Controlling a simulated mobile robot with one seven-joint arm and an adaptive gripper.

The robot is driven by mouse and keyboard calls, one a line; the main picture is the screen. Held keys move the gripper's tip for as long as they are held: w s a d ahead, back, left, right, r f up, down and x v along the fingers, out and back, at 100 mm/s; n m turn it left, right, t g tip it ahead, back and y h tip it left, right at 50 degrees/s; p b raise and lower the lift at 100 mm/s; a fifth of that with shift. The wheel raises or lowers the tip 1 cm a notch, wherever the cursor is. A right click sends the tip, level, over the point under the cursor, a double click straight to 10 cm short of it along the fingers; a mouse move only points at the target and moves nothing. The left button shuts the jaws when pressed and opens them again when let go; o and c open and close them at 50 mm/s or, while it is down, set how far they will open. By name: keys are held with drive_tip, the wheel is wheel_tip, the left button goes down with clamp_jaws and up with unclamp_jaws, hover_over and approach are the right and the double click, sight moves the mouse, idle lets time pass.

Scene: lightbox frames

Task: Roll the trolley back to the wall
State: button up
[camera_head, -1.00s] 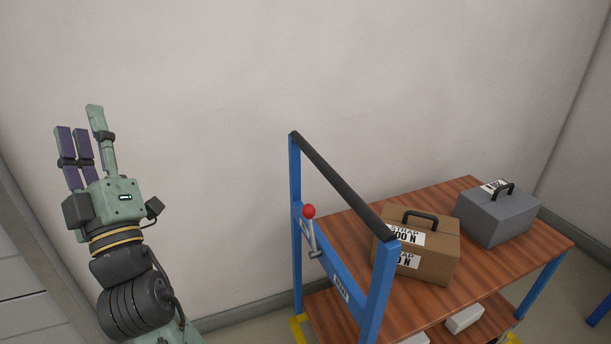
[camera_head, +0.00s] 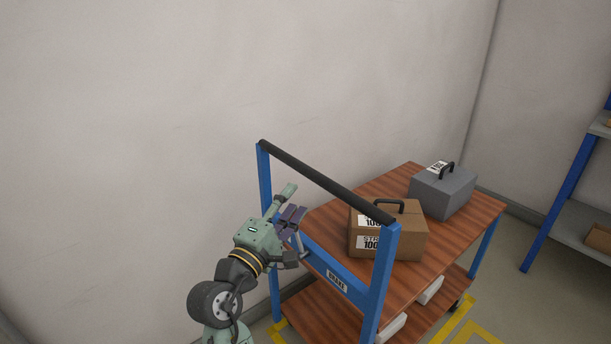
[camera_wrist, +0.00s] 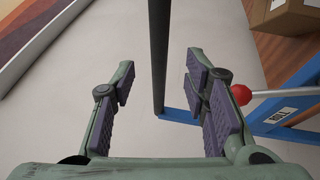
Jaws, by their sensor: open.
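The trolley has a blue frame (camera_head: 384,285), a brown wooden top (camera_head: 475,217) and a black push bar (camera_head: 328,182) at its near-left end. Its long side is close to the wall (camera_head: 130,120); any gap is hard to judge. My gripper (camera_head: 296,198) is open and empty, beside the push bar at the trolley's left end. In the wrist view the bar (camera_wrist: 158,50) appears between my spread fingers (camera_wrist: 160,78), with no visible contact. A brake lever's red knob (camera_wrist: 241,94) shows just right of my right finger; in the head view my gripper hides it.
A brown case (camera_head: 410,243) and a grey case (camera_head: 445,193) sit on the trolley top. White items (camera_head: 430,291) lie on the lower shelf. Yellow tape (camera_head: 462,318) marks the floor around the trolley. A blue-framed shelf (camera_head: 560,205) stands at the right.

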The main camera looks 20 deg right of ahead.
sight(309, 178)
drive_tip(key=p+x, duration=0.2)
drive_tip(key=x, duration=0.8)
drive_tip(key=shift+r+p, duration=0.1)
drive_tip(key=shift+p, duration=0.2)
drive_tip(key=shift+c, duration=0.3)
clamp_jaws()
